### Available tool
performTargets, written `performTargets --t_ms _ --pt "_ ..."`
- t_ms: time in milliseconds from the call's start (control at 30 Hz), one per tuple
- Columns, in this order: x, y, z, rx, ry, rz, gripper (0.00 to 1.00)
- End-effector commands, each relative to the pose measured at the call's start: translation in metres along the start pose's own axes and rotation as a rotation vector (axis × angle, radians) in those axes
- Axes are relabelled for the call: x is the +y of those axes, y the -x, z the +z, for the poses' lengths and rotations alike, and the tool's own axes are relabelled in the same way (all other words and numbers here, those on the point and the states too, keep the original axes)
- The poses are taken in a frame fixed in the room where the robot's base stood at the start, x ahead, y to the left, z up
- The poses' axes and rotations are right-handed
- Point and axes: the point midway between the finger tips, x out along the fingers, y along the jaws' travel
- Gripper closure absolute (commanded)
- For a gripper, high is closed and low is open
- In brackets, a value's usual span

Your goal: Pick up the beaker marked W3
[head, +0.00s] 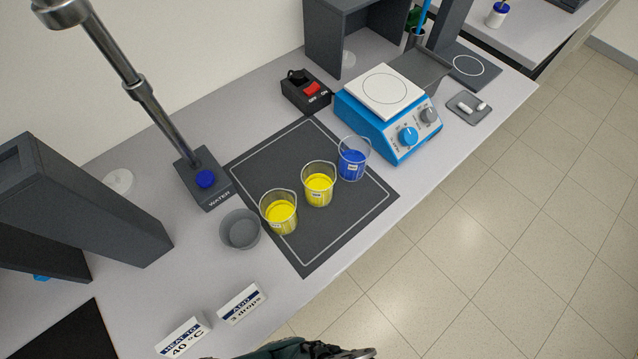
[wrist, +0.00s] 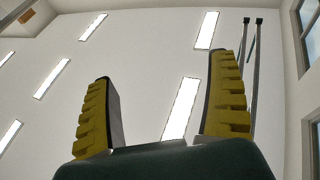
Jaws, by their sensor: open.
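Three glass beakers stand upright in a row on a dark mat (head: 313,252). Two hold yellow liquid, the left beaker (head: 281,217) and the middle beaker (head: 318,189). The right beaker (head: 352,165) holds blue liquid. Each has a small white label, too small to read, so I cannot tell which is W3. My gripper shows at the bottom edge of the head view, in front of the bench and apart from the beakers. In the wrist view my gripper (wrist: 160,105) is open and empty, its yellow ridged fingers pointing up at the ceiling.
A grey bowl (head: 239,230) sits left of the beakers, near a water tap post (head: 204,180). A blue hotplate stirrer (head: 390,113) and a switch box (head: 306,92) stand behind. Two signs (head: 241,304) (head: 183,338) stand at the front left. The bench edge is right of the mat.

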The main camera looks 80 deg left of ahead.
Motion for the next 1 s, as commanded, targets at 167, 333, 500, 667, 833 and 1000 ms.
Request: performTargets --t_ms 167,333,500,667,833,1000 --pt "0.000 0.000 0.000 0.000 0.000 0.000 0.11" --pt "-0.004 -0.001 0.013 -0.052 0.108 -0.022 0.11" --pt "-0.089 -0.009 0.132 -0.382 0.332 -0.476 0.11" --pt "-0.178 0.074 0.230 -0.568 0.401 -1.138 0.11" --pt "-0.225 0.201 0.246 -0.522 0.171 -1.729 0.11" --pt "-0.227 0.235 0.242 -0.555 0.021 -1.771 0.11"
